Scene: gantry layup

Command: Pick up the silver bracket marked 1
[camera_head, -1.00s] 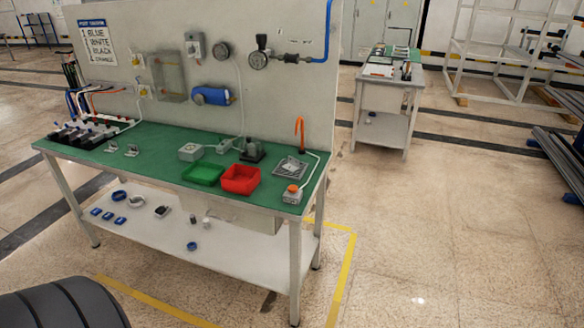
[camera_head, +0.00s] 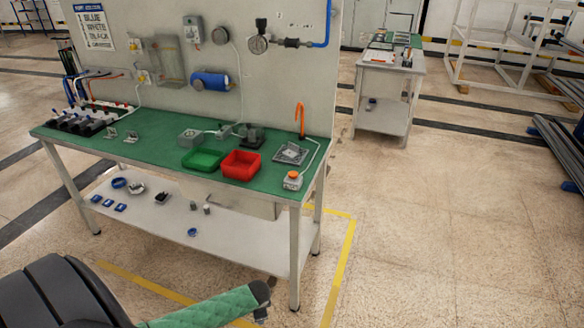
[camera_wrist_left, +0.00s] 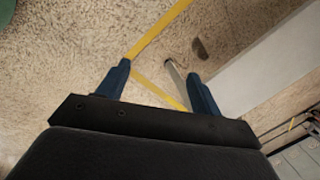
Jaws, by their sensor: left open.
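Two small silver brackets, one at the left (camera_head: 111,133) and one just to its right (camera_head: 131,137), stand on the left part of the green bench top (camera_head: 155,125) in the head view. I cannot read a number on either. My left gripper (camera_wrist_left: 160,76) shows in the left wrist view, with its two dark blue fingers apart and nothing between them. It is over the floor beside the bench, away from the brackets. In the head view my left arm is low at the left, and its fingers cannot be made out. My right gripper is not in view.
Black clamps (camera_head: 85,121) stand left of the brackets. A green bin (camera_head: 203,160), a red bin (camera_head: 241,165) and an orange-button box (camera_head: 292,181) are to the right. An upright panel (camera_head: 285,85) backs the bench. A lower shelf (camera_head: 235,240) holds small parts.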

